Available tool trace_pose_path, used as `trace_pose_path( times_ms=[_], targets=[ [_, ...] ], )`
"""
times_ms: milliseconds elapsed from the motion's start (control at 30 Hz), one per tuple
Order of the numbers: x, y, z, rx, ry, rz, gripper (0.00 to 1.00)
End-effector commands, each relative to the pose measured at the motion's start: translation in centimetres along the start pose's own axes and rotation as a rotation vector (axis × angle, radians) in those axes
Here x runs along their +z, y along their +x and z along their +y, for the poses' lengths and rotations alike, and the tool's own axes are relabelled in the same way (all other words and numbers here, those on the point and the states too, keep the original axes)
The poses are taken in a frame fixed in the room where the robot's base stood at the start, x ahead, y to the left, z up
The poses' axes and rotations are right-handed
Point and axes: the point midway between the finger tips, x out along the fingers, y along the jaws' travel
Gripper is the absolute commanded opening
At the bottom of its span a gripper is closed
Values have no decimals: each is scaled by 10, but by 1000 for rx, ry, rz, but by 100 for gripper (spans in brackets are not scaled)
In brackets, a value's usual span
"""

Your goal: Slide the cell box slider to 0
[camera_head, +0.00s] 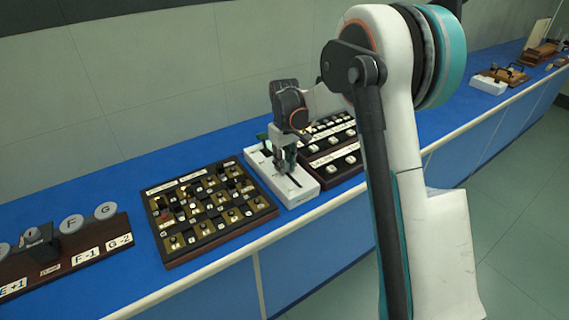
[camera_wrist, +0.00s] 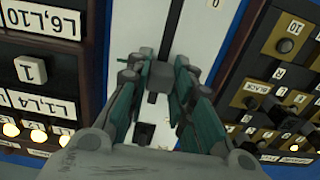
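The cell box (camera_head: 297,190) is a long white box with a dark slot on the blue bench. In the wrist view its white top (camera_wrist: 205,30) runs up the middle, with a "0" printed near the upper end of the slot. A dark grey slider knob (camera_wrist: 160,76) sits in the slot, below the "0" in the picture. My gripper (camera_wrist: 159,82) has its fingertips on both sides of the knob and appears shut on it. In the head view my gripper (camera_head: 284,165) comes down onto the box, and its fingers hide the knob.
A dark board with brass blocks and labels (camera_head: 205,212) lies close left of the box. Another dark labelled box (camera_head: 335,158) stands close right. A dark rack with round discs (camera_head: 75,250) is at far left. The wall is behind the bench.

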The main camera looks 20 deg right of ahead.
Motion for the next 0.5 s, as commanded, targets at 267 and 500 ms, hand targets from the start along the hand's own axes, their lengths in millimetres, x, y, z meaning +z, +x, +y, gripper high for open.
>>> trace_pose_path(
  times_ms=[267,500],
  targets=[
    [12,-1,1,0,1,0,0],
    [63,-1,0,0,2,-1,0]
  ],
)
